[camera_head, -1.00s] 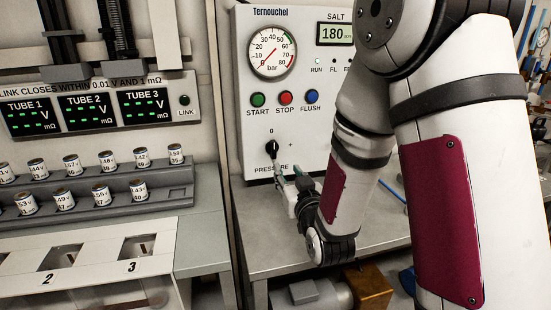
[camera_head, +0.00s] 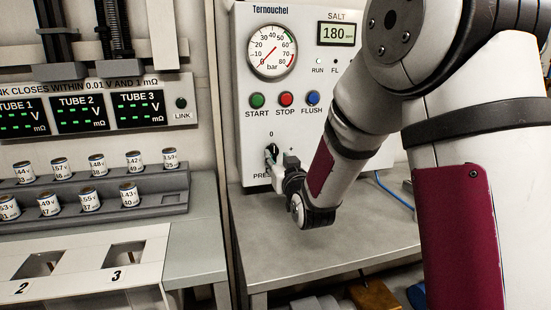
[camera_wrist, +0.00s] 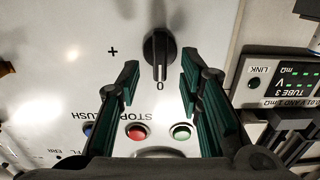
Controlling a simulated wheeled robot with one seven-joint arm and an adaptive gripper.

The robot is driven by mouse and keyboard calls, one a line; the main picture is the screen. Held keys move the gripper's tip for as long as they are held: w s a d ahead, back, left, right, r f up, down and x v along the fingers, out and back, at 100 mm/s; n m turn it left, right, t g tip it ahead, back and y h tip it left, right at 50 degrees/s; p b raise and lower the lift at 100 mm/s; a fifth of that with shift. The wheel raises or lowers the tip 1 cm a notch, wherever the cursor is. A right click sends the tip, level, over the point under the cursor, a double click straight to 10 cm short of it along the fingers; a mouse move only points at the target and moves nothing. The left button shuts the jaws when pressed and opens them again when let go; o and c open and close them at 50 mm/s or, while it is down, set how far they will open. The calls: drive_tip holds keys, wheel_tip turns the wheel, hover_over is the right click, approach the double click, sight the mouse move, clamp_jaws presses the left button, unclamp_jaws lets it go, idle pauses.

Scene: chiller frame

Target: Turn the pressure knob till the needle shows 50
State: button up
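The black pressure knob (camera_head: 271,150) is on the white Ternouchel panel, below the start, stop and flush buttons. In the wrist view the knob (camera_wrist: 159,55) appears upside down, its pale line pointing at the 0 mark. The round gauge (camera_head: 271,52) has its red needle at the lower left, at about 0 bar. My gripper (camera_head: 277,165) is at the panel by the knob, partly covering the PRESSURE label. In the wrist view my gripper (camera_wrist: 160,75) is open, its two dark green fingers on either side of the knob, with gaps on both sides.
Red (camera_head: 285,99), green (camera_head: 257,100) and blue (camera_head: 313,97) buttons sit just above the knob. A grey bench (camera_head: 345,240) below is mostly clear. A rack (camera_head: 165,202) with several small labelled jars stands at the left. The salt display (camera_head: 336,33) reads 180.

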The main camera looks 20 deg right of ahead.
sight(273, 153)
drive_tip(key=shift+w, duration=1.5)
clamp_jaws()
